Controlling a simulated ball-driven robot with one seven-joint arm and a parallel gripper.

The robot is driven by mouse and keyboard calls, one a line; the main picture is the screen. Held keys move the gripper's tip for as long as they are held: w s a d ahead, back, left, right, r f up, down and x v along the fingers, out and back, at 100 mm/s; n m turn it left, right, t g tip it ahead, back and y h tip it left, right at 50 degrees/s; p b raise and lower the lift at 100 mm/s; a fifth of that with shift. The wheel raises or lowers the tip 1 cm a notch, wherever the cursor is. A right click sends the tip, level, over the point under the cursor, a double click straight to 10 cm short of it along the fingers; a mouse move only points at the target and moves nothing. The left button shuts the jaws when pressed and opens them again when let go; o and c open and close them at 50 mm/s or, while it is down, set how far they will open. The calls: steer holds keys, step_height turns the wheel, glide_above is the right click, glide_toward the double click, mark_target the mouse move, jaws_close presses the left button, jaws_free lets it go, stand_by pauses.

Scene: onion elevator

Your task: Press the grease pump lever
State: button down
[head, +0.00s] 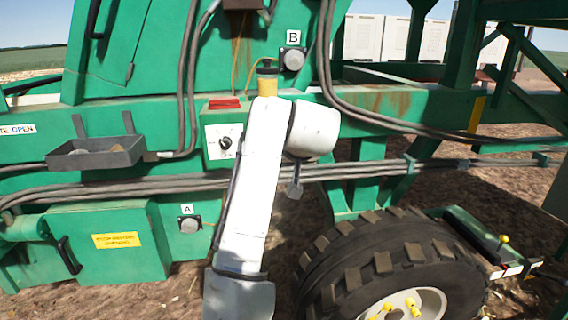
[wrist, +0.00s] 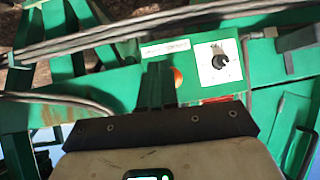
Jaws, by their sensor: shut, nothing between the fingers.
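I cannot make out a lever clearly marked as the grease pump's. A yellow cylinder with a dark cap (head: 267,79) stands behind my white arm in the head view, and my arm hides what lies below it. A black handle (head: 68,255) sits on the green box at lower left. A yellow-knobbed lever (head: 503,240) stands at far right, beyond the wheel. My gripper (wrist: 158,68) is shut and empty in the wrist view. Its dark fingers point towards the green machine, beside a round orange-red part (wrist: 178,77); contact cannot be told.
A white dial plate with a black knob (wrist: 220,61) is right of the fingers; it also shows in the head view (head: 225,144). Hoses (head: 110,187) run across the machine. A dark tray (head: 95,153) juts out at left. A large wheel (head: 390,265) fills the lower right.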

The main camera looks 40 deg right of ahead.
steer(key=v, duration=0.7)
steer(key=shift+r, duration=0.15)
stand_by(1.1)
